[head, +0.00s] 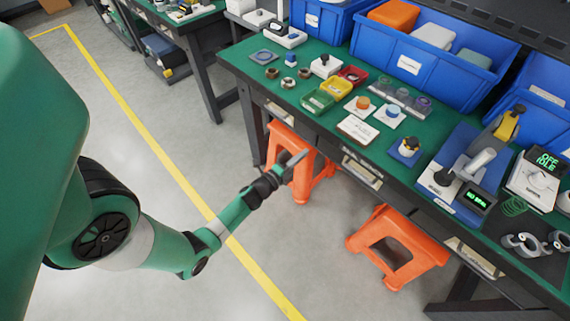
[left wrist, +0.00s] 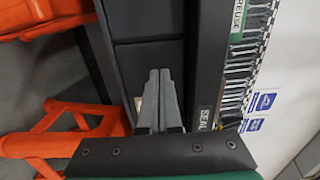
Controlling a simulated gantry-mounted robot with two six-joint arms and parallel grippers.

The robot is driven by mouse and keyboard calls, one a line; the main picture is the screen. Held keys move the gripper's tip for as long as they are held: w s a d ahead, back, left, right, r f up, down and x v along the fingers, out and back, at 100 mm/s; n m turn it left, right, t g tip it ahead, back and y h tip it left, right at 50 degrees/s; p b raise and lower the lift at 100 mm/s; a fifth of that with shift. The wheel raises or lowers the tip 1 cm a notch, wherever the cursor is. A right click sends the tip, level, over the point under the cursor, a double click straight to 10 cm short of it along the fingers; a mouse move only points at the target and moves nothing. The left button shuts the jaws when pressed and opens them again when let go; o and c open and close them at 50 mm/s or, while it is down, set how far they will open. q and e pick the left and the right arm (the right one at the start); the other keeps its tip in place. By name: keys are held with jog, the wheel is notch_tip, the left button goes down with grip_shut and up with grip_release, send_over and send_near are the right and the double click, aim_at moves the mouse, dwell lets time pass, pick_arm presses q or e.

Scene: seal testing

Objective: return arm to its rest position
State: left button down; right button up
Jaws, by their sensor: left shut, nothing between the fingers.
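My left gripper (head: 297,159) is shut and empty in the head view. It hangs in the air in front of the workbench, with an orange stool behind it in the picture. In the left wrist view the two grey fingers (left wrist: 160,98) lie side by side with nothing between them, pointing towards the dark bench front. My left arm comes in from the left across the floor in the head view. My right gripper is in neither view.
The green-topped workbench (head: 318,77) carries blue bins (head: 408,63), small trays, parts and a tester with a lit display (head: 478,200). One orange stool (head: 303,185) and another orange stool (head: 425,243) stand at its front. Open grey floor with a yellow line (head: 152,143) lies left of them.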

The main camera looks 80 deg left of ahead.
pick_arm(q)
jog(key=v, duration=0.2)
jog(key=p+v, duration=0.1)
jog(key=v, duration=0.2)
jog(key=shift+r, duration=0.2)
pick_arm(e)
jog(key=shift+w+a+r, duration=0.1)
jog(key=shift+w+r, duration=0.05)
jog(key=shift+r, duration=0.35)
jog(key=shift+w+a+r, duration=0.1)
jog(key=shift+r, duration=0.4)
pick_arm(q)
jog(key=shift+d, duration=0.1)
